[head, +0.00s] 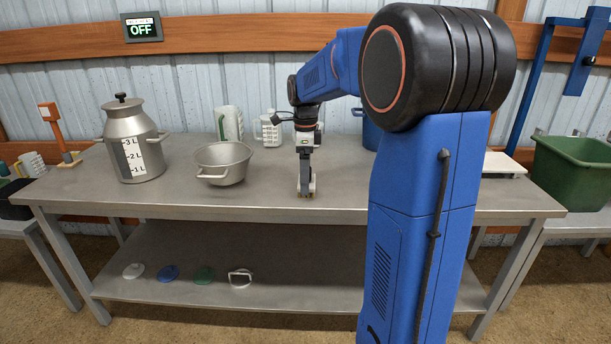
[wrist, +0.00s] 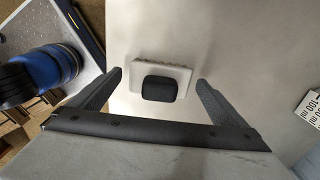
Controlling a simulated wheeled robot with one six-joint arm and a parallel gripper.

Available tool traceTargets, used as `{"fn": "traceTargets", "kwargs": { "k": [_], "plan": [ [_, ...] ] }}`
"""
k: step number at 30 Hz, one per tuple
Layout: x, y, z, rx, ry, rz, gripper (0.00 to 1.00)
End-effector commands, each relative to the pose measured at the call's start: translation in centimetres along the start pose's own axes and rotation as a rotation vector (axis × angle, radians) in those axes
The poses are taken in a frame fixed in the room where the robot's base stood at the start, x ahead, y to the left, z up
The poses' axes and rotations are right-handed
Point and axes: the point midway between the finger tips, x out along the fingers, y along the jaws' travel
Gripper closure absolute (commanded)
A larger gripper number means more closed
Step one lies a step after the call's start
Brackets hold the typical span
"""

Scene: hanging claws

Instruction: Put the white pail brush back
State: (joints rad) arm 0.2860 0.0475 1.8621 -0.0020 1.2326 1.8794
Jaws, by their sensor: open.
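In the wrist view, a pale white rectangular piece with a rounded black block on top (wrist: 161,80), which looks like the white pail brush, lies on the grey table surface. My gripper (wrist: 159,77) is open above it, with one finger to the left and one to the right of it. Neither finger visibly touches it. In the head view, my gripper (head: 306,192) points straight down, low over the grey metal table (head: 250,205). I cannot make out the brush there; the gripper seems to hide it.
A metal bowl (head: 222,164) and a lidded can (head: 130,140) stand left of my gripper. White measuring jugs (head: 229,122) stand behind. Several small discs, one of them blue (head: 168,272), lie on the lower shelf. A green tub (head: 570,172) stands at right. A sign (head: 142,27) reads OFF.

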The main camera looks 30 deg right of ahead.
Motion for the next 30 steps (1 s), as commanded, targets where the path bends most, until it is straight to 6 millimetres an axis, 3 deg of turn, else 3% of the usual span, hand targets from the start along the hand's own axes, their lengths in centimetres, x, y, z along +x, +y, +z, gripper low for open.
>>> {"fn": "traceTargets", "kwargs": {
  "k": [18,24,30],
  "plan": [
    [-10.2,0.0,0.0,0.0,-0.001,-0.002,0.03],
    [-11.7,0.0,0.0,0.0,0.0,-0.001,0.03],
    [-11.9,0.3,0.0,-0.014,-0.001,-0.004,0.03]
  ]
}}
